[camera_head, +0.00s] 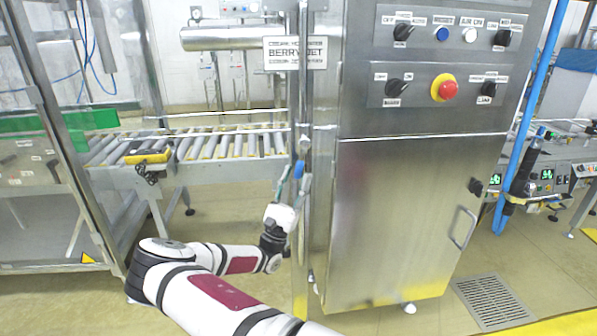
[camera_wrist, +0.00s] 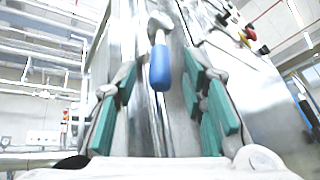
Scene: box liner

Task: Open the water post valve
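The valve's blue lever handle (camera_wrist: 161,68) hangs down from a metal fitting (camera_wrist: 158,22) in the wrist view. In the head view the blue handle (camera_head: 299,170) is a small spot on the upright post left of the steel cabinet. My gripper (camera_wrist: 160,82) is open, with a green-padded finger on each side of the handle in the picture. I see gaps between both fingers and the handle. How deep the handle sits between the fingers is unclear. In the head view my gripper (camera_head: 295,180) is at the post, with the handle beside its fingertips.
The steel cabinet (camera_head: 400,215) with knobs and a red emergency button (camera_head: 444,88) stands close on the right. A roller conveyor (camera_head: 215,146) runs behind on the left. A glass-panelled frame (camera_head: 40,190) stands at the left. A floor drain (camera_head: 492,301) lies at the right.

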